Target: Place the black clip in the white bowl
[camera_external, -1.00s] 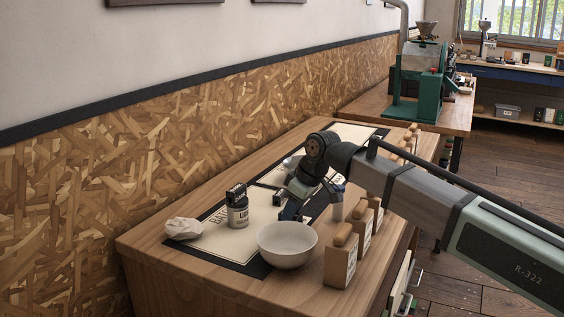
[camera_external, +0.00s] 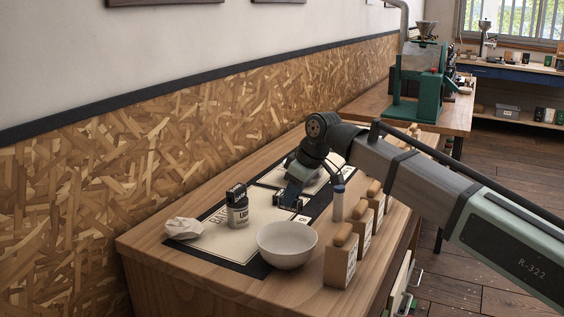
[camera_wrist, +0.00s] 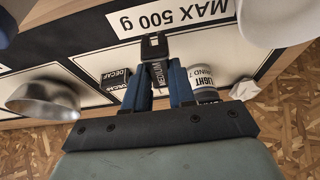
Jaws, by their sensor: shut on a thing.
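The white bowl (camera_external: 287,246) stands upright at the near edge of the dark mat, and its top is open. It also shows at the upper right of the wrist view (camera_wrist: 278,18). My gripper (camera_external: 289,198) is over the mat, behind the bowl and apart from it. In the wrist view, my gripper's blue fingers (camera_wrist: 156,82) are shut on the black clip (camera_wrist: 154,46), which sticks out past the fingertips. A dark face lettered MEDIUM (camera_wrist: 158,74) shows between the fingers; I cannot tell whether it belongs to the clip.
A jar marked LIGHT (camera_external: 238,213) with a black top stands left of my gripper. A crumpled white thing (camera_external: 184,228) lies farther left. Wooden blocks (camera_external: 341,258) line the right side. A metal bowl (camera_wrist: 44,98) and a black DECAF item (camera_wrist: 115,80) show in the wrist view.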

